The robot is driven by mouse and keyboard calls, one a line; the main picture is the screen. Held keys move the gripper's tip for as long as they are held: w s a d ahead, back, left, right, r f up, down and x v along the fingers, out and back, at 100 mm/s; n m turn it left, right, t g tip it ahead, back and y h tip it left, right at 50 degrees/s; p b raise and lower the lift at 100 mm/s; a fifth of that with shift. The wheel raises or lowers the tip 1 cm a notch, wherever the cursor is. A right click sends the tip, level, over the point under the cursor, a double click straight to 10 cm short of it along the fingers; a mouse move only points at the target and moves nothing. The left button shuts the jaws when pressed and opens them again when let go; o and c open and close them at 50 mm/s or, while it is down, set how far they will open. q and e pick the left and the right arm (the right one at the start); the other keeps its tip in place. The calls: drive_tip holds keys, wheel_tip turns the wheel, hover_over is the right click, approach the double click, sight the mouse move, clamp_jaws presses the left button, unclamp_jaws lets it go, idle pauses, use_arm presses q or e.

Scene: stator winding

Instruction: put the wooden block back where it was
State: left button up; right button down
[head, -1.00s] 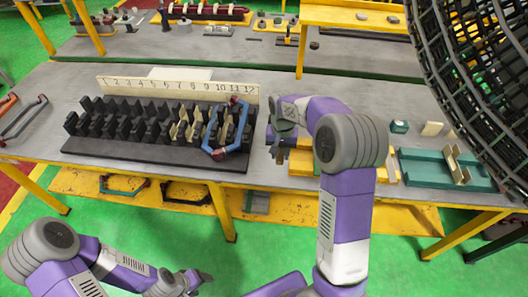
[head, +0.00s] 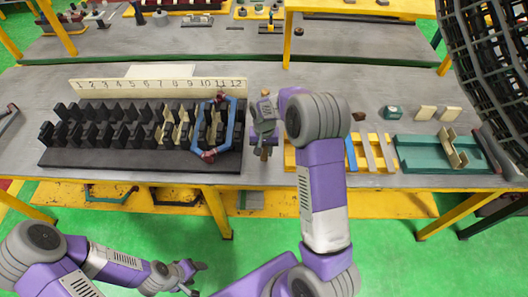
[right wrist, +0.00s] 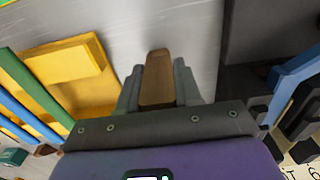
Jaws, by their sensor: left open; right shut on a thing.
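My right gripper (head: 264,146) is shut on the brown wooden block. In the right wrist view the wooden block (right wrist: 157,80) stands out between the two grey fingers (right wrist: 158,90), with bare grey table beyond it. In the head view only a small brown end of the block (head: 264,154) shows below the fingers. The gripper is over the table strip between the black slotted stator rack (head: 140,158) and the yellow tray (head: 291,155). How high the block is above the table I cannot tell. My left gripper (head: 190,275) is open and empty, low in front of the table.
A blue coil (head: 231,125) sits on the rack's right end, before a numbered strip (head: 160,84). The yellow tray holds blue, grey and yellow strips. A teal tray (head: 420,151) with a cream holder (head: 451,148) is further right. A black mesh cylinder (head: 490,60) hangs at upper right.

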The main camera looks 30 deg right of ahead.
drive_tip(key=shift+f, duration=0.6)
drive_tip(key=shift+w, duration=0.1)
drive_tip(key=shift+f, duration=0.15)
drive_tip(key=c, duration=0.8)
unclamp_jaws()
